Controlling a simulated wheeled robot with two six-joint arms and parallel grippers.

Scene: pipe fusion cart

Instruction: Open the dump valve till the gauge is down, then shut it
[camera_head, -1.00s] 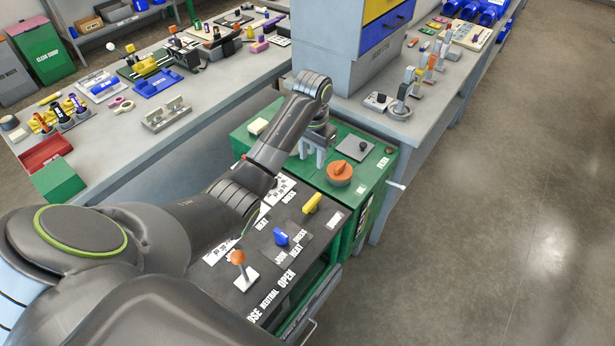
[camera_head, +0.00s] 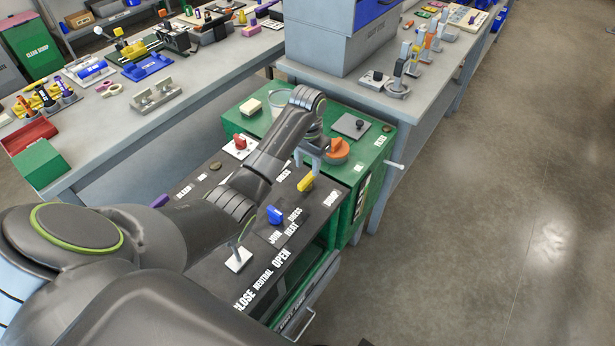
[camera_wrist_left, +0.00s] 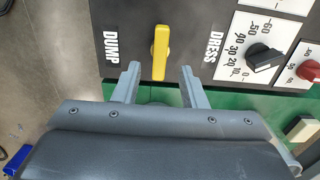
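The yellow dump valve handle (camera_head: 306,183) stands on the dark panel of the green cart. In the left wrist view the yellow handle (camera_wrist_left: 160,52) points up and down the picture, between the words DUMP and DRESS. My left gripper (camera_head: 311,160) is open and empty near it. In the left wrist view its fingertips (camera_wrist_left: 160,70) lie either side of the handle's near end; contact cannot be seen. A black pointer knob (camera_wrist_left: 264,58) sits on a numbered white scale. I cannot make out a pressure gauge needle. My right gripper is not in view.
A blue handle (camera_head: 275,214) and a lever on a white base (camera_head: 238,258) stand on the same panel. An orange knob (camera_head: 338,150) is close beside my left gripper. A red knob (camera_head: 240,144) is behind my arm. The floor at right is clear.

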